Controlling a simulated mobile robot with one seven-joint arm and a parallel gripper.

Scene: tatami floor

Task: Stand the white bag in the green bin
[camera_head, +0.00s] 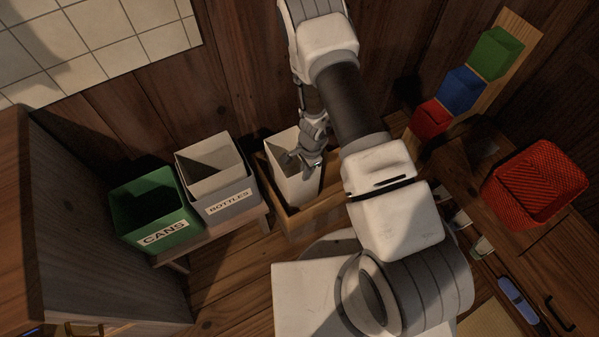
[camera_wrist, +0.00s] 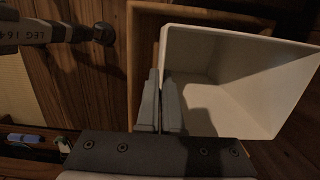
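The white bag (camera_head: 284,180), open-topped and box-shaped, is upright in a wooden box (camera_head: 322,205) at the middle; its base is hidden. My gripper (camera_head: 308,163) is at its top edge. In the wrist view the bag (camera_wrist: 245,75) opens toward the camera. The fingers of my gripper (camera_wrist: 160,105) are close together, one on each side of its left wall, pinching it. The green bin (camera_head: 150,208), labelled CANS, stands at the left; its inside is dark and no contents can be made out.
A grey-white bin (camera_head: 218,175) labelled BOTTLES stands between the green bin and the wooden box. A wooden cabinet (camera_head: 95,235) is at the left. A red basket (camera_head: 530,185) and small red, blue and green containers (camera_head: 460,90) are at the right.

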